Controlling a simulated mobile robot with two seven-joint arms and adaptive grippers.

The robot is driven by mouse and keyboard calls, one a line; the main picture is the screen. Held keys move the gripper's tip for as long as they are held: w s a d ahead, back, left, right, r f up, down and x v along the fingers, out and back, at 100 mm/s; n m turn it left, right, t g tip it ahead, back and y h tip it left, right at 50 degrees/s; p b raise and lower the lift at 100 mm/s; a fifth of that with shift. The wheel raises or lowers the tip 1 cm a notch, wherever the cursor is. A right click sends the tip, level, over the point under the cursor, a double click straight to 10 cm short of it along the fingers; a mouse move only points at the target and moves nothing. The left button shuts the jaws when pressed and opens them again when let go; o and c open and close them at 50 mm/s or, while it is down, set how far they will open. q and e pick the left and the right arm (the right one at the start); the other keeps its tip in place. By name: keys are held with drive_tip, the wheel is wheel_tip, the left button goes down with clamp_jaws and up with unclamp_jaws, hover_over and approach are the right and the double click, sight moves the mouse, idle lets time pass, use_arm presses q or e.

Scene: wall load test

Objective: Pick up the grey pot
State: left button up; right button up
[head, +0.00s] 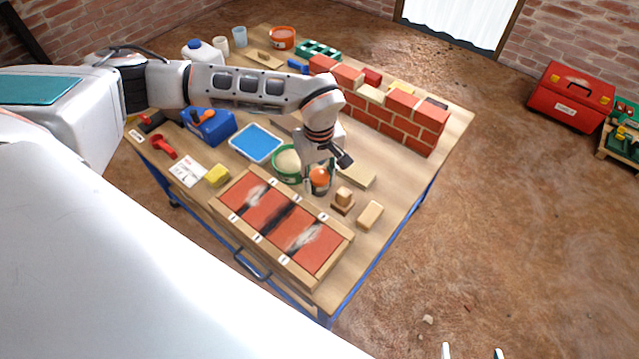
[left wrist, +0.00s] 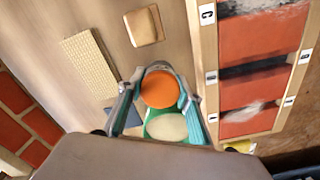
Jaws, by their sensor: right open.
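A small pot with a round orange top (head: 319,176) stands near the middle of the bench; its sides are mostly covered, and a little grey shows around the top. I cannot be sure that it is the grey pot. My left gripper (head: 320,182) is over it from above. In the left wrist view the orange top (left wrist: 159,90) lies between the two fingers of my left gripper (left wrist: 162,95), one on each side; whether they press on it I cannot tell. My right gripper (head: 472,353) shows only two separate fingertips at the bottom edge, open and empty.
A green bowl (head: 281,176) of pale material is right beside the pot. Wooden blocks (head: 369,215), a framed panel of red tiles (head: 236,191), a blue tray (head: 257,156) and a low brick wall (head: 412,134) surround it.

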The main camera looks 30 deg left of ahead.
sight(320, 175)
use_arm(q)
drive_tip(key=shift+c, duration=1)
use_arm(e)
drive_tip(key=shift+s+a+f, duration=0.1)
drive_tip(key=shift+s+f, duration=0.4)
use_arm(q)
drive_tip(key=shift+w+r, duration=0.1)
drive_tip(key=shift+r, duration=0.6)
wheel_tip(320, 175, up, 19)
drive_tip(key=p, duration=0.4)
drive_tip(key=shift+f, duration=0.2)
use_arm(e)
wheel_tip(320, 175, up, 2)
drive_tip(key=shift+r, duration=0.15)
use_arm(q)
drive_tip(key=shift+c, duration=0.3)
